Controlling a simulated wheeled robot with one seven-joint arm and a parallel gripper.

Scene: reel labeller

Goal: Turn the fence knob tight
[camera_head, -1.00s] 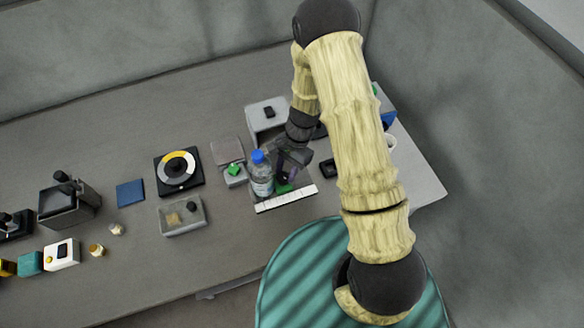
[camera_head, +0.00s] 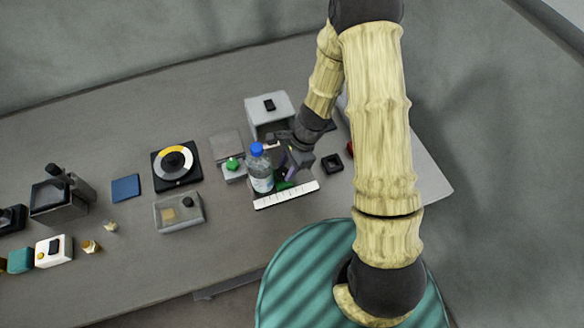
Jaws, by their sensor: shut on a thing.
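My gripper (camera_head: 290,172) is low over the right part of the table, just right of a clear bottle with a blue cap (camera_head: 260,170). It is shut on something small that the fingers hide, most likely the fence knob. A green part (camera_head: 284,186) shows under the fingers, behind a white ruled scale (camera_head: 287,195). I cannot make out the knob itself or how far it is turned. The bottle stands upright behind the left part of the scale.
A grey box with a black top piece (camera_head: 268,107) stands behind my gripper. A green button on a grey base (camera_head: 233,165) is left of the bottle. A grey tray (camera_head: 180,222) and a black dial (camera_head: 178,178) lie farther left. A small black square holder (camera_head: 331,164) is close on the right.

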